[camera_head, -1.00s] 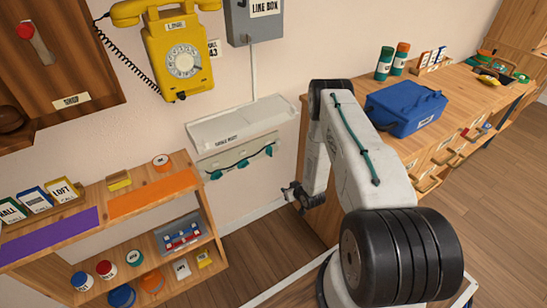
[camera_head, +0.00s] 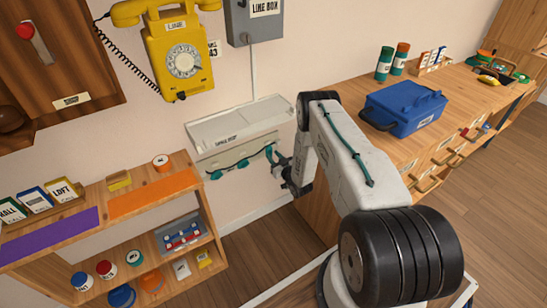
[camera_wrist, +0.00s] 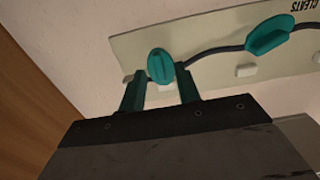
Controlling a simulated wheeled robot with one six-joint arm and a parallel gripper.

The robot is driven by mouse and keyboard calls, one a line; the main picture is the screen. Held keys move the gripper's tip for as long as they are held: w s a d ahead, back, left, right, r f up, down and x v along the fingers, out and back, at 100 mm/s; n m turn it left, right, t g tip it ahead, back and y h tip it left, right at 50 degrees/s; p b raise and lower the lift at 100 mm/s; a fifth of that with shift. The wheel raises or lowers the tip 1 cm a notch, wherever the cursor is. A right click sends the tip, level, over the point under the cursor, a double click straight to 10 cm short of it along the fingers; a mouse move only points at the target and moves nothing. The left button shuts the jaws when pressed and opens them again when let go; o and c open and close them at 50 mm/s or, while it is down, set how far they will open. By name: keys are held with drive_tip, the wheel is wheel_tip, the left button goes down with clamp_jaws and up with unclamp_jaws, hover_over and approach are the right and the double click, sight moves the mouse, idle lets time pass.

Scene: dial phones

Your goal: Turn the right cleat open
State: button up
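The cleat panel (camera_head: 232,160) is a pale board on the wall with several teal cleats joined by a dark cord. The right cleat (camera_head: 269,153) stands roughly upright at the panel's right end. In the wrist view, where the lettering is upside down, this cleat (camera_wrist: 161,66) is the leftmost one. A neighbouring cleat (camera_wrist: 269,35) lies tilted. My gripper (camera_wrist: 160,88) is open, its two teal fingers apart, with the tips just short of the right cleat and one to each side of it. In the head view my gripper (camera_head: 283,168) is just below and right of that cleat.
A white ledge (camera_head: 240,122) juts out above the panel. A wooden shelf unit (camera_head: 150,195) with jars stands to the left. The workbench (camera_head: 430,115) with a blue toolbox (camera_head: 405,107) is at the right. Bare floor shows between shelf and bench.

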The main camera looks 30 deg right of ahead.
drive_tip(key=shift+w, duration=0.35)
clamp_jaws()
